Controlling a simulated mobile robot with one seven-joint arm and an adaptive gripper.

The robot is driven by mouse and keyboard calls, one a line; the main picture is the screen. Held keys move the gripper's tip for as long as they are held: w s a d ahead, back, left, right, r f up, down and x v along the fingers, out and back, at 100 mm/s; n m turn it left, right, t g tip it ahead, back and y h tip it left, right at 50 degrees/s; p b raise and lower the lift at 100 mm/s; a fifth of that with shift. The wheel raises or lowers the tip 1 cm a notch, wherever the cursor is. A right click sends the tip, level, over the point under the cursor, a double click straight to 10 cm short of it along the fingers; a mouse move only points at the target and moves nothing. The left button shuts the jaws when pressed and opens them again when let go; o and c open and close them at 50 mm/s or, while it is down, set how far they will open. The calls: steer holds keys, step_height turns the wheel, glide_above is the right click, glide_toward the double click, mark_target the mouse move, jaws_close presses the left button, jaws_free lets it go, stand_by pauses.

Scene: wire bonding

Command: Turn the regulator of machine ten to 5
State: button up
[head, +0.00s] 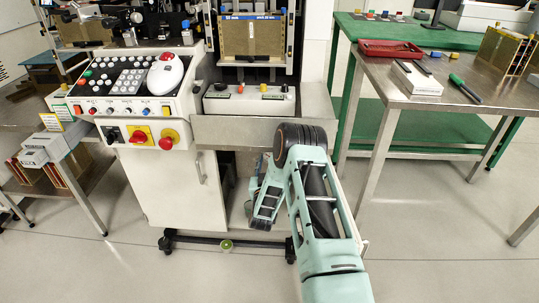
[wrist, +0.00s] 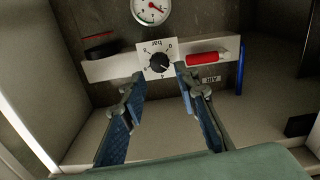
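The regulator is a round black knob (wrist: 158,63) on a white square dial plate with several marks around it, seen in the wrist view. A pressure gauge (wrist: 151,10) with a red needle sits above it. My gripper (wrist: 158,80) is open, its two blue-padded fingers spread below and to either side of the knob, with nothing between them. The fingertips appear close to the dial plate; I cannot tell whether they touch it. In the head view, my arm reaches down into the space under the machine (head: 175,185), and the knob is hidden there.
The dial sits on a white strip with a red cylinder (wrist: 204,58) at right and a dark red-and-black part (wrist: 100,47) at left. A blue rod (wrist: 240,70) stands further right. The white cabinet (head: 175,187) and metal table (head: 450,85) flank my arm.

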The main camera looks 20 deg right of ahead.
steer(key=shift+b+x, duration=0.65)
steer(key=shift+x, duration=2.15)
steer(key=shift+s, duration=0.1)
jaws_close()
steer(key=shift+m, duration=8.4)
